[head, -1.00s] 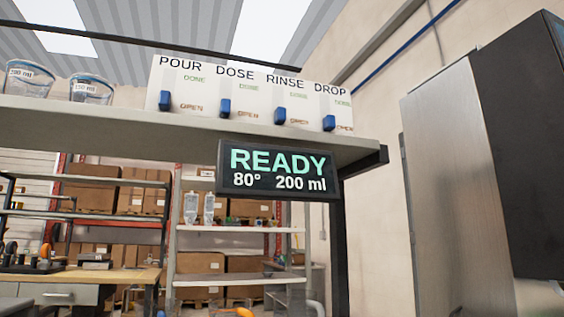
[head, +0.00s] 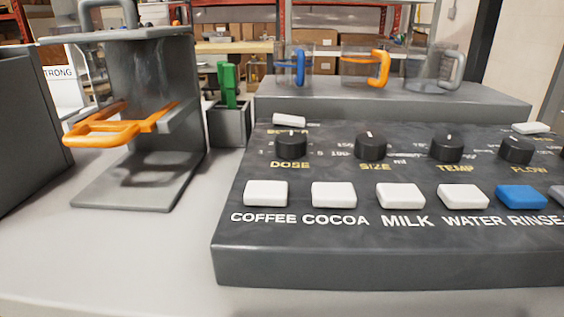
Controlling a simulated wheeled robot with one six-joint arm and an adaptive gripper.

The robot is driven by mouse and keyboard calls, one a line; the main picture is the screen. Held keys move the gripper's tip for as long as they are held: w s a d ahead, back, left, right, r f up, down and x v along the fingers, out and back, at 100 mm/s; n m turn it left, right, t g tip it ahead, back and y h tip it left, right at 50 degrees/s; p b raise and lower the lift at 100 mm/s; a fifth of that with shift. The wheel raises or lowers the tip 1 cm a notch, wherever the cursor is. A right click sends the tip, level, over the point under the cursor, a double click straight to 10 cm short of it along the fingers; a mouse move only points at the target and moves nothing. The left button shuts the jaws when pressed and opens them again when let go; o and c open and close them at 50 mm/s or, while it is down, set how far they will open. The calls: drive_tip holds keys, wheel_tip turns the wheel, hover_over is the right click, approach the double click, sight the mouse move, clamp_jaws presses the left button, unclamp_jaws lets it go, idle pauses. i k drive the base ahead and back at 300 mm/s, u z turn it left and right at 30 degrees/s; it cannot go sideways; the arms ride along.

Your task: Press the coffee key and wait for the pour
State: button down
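The coffee key (head: 266,193) is a white rectangular button at the left end of the key row, with the word COFFEE printed below it. It sits on a dark sloped control panel (head: 400,262). To its right are the white cocoa key (head: 333,195), milk key (head: 400,196) and water key (head: 463,197), then a blue rinse key (head: 521,198). The dispenser (head: 140,100) on the left has a grey base and an orange fork-shaped holder (head: 120,128). No cup stands on the base. My gripper is not in view.
Dark knobs (head: 291,145) labelled DOSE, SIZE, TEMP and FLOW stand behind the keys. Glass mugs with blue (head: 294,65), orange (head: 366,68) and grey (head: 437,68) handles stand on a ledge behind. A small box with a green item (head: 229,86) is beside the panel. The counter (head: 130,250) in front is clear.

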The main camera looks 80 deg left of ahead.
sight(263, 193)
drive_tip(key=z, duration=0.35)
drive_tip(key=k, duration=1.6)
drive_tip(key=u, duration=0.5)
